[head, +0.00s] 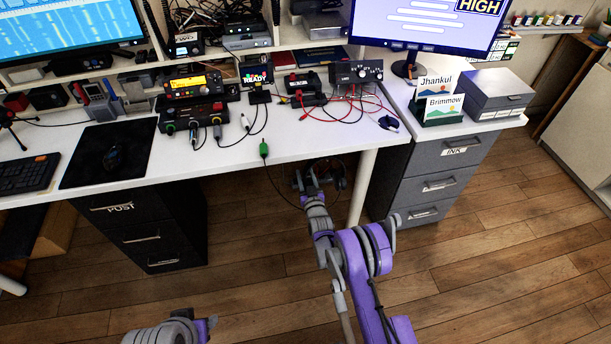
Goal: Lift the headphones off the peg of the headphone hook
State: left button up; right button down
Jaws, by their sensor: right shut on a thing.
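My right arm reaches forward to the front edge of the white desk (230,160). My right gripper (312,180) is shut on the headphones (340,176), whose dark curved parts show around and to the right of it, just below the desk edge. The headphone hook and its peg cannot be made out behind the gripper and desk edge, so I cannot tell whether the headphones still touch the peg.
A cable with a green plug (264,150) hangs over the desk edge just left of the gripper. A desk leg (362,187) stands close to the right. Black drawers (150,240) and grey drawers (436,180) flank the space. The wooden floor (470,260) in front is clear.

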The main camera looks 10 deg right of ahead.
jog(key=shift+r, duration=0.2)
jog(key=shift+r, duration=0.6)
jog(key=shift+s, duration=0.15)
jog(key=s, duration=0.7)
jog(key=shift+s+d+b, duration=0.15)
jog(key=shift+s+b, duration=0.15)
jog(key=shift+b, duration=0.1)
dwell(0.6)
